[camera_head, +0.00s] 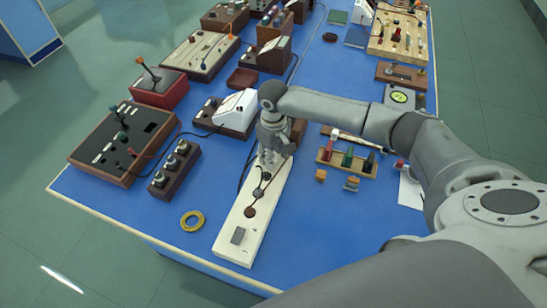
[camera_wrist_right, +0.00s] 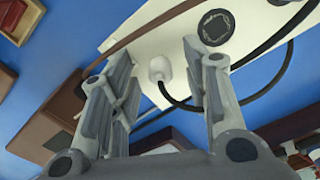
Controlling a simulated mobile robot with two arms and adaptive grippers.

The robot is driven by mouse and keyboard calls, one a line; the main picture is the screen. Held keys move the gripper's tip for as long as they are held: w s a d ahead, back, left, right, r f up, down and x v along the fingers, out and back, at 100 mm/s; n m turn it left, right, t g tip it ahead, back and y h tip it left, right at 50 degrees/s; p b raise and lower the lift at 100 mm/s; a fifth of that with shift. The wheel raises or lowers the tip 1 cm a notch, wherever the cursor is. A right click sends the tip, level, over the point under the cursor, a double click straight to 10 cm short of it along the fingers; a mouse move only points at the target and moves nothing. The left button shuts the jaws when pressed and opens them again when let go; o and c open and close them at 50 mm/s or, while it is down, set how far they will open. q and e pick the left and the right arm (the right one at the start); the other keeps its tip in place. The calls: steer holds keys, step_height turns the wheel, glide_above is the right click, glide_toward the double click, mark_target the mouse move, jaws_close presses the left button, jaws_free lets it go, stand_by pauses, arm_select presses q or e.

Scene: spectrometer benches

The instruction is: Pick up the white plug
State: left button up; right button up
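The white plug (camera_wrist_right: 160,68) shows in the right wrist view as a short white cylinder with a black cable, at the edge of the white board (camera_wrist_right: 130,22). My right gripper (camera_wrist_right: 162,60) is open, with one finger on each side of the plug in that view. I cannot tell whether a finger touches it. In the head view my right gripper (camera_head: 270,158) points down over the far part of the long white board (camera_head: 233,248) and hides what is under it. My left gripper is not in view.
A round dark socket (camera_wrist_right: 215,27) is near the plug. A wooden rack (camera_head: 340,168) with coloured pieces and two small orange-brown blocks stand to the right. The blue bench is clear at the front right.

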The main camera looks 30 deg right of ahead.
jaws_close()
steer(key=shift+r, duration=0.15)
